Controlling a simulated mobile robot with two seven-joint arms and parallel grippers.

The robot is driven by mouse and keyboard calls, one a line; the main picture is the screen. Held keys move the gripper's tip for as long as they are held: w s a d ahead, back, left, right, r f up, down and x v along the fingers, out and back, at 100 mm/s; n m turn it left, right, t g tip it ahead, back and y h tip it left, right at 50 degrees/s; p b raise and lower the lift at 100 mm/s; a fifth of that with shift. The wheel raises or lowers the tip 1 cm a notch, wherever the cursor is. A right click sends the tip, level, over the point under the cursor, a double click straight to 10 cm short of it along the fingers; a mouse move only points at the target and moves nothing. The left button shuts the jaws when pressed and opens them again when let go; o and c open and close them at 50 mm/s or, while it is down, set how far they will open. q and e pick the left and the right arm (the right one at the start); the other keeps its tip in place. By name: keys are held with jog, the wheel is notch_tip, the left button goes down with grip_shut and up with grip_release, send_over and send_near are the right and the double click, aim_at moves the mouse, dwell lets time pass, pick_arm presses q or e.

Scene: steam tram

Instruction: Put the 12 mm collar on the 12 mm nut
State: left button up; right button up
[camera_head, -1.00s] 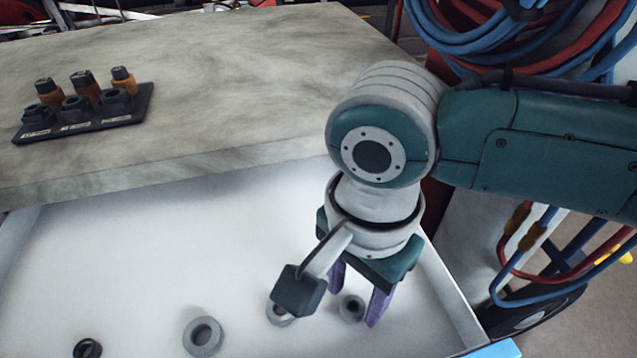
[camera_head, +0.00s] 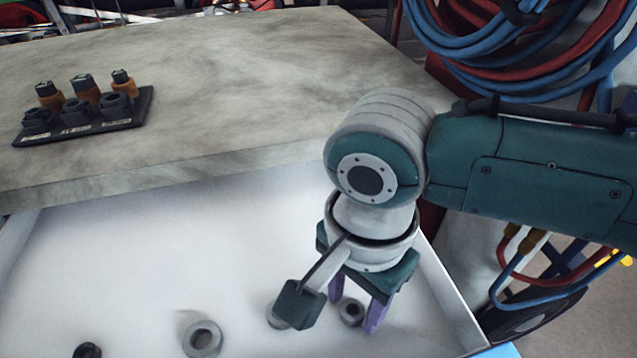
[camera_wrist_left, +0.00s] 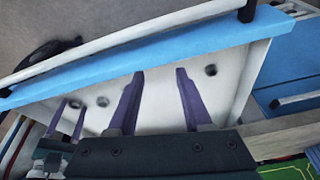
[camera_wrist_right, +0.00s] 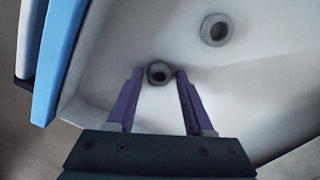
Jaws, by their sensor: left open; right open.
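My right gripper (camera_head: 354,315) is open and points down into the white drawer, its purple fingers on either side of a small grey collar (camera_head: 351,312). In the right wrist view that collar (camera_wrist_right: 159,73) lies between the fingertips (camera_wrist_right: 159,71), with no clear grip on it. A rack (camera_head: 84,131) on the bench holds several dark nuts (camera_head: 76,111) in front and orange-bodied pieces behind. The label sizes are unreadable, so I cannot tell which nut or collar is 12 mm. My left gripper (camera_wrist_left: 160,72) is open and empty in the left wrist view.
A larger grey collar (camera_head: 202,338) and a black one (camera_head: 87,350) lie in the white drawer (camera_head: 130,250). Another collar is partly hidden behind my right wrist camera. The stone-grey bench top (camera_head: 240,70) is clear right of the rack. Coiled hoses (camera_head: 480,60) hang at right.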

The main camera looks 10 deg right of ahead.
dwell(0.4)
jog(key=shift+p, duration=0.4)
grip_shut()
dwell(0.5)
jog(key=shift+r+p, duration=1)
jog(key=shift+p, duration=0.3)
